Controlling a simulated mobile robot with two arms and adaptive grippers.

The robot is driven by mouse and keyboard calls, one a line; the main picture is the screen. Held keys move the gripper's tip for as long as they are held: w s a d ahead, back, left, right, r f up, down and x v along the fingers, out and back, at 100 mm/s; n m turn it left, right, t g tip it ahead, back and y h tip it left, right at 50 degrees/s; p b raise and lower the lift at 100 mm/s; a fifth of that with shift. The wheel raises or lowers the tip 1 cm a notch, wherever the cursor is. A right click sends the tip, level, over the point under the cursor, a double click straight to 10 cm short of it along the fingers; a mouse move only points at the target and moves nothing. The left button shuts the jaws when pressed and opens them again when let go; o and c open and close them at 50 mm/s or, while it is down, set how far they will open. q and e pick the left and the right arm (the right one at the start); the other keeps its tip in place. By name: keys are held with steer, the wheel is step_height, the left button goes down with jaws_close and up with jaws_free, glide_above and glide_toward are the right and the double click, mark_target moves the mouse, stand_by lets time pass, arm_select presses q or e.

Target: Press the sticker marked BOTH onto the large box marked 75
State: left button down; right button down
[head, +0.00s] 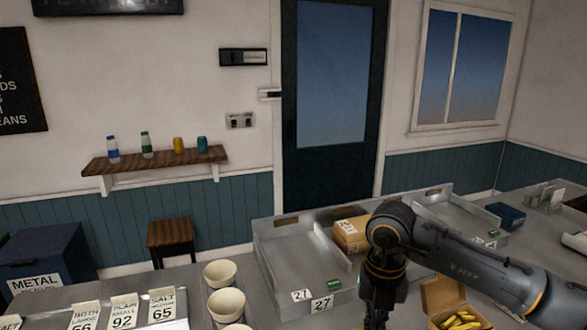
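My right arm comes in from the right and its gripper (381,308) points down at the bottom edge. Its fingertips are not clearly visible, so I cannot tell whether it holds anything. An open brown box (441,292) with yellow chips stands just right of it; no number is readable on it. A closed brown box (351,238) with a white label, perhaps 24, sits behind the arm in the tray. I cannot make out a 75 anywhere, nor a loose sticker marked BOTH. One standing card (84,318) reads BOTH, LARGE. My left gripper is out of view.
A grey metal tray (272,262) has labels reading 27 and a green tag at its front. Stacked cups (221,273) stand left of it. Cards for 92 (123,311) and 65 (162,305) stand at the lower left. Another tray (470,212) lies behind the arm.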

step_height(320, 180, up, 7)
steer(key=p, duration=0.3)
steer(key=shift+f, duration=0.2)
stand_by(0.3)
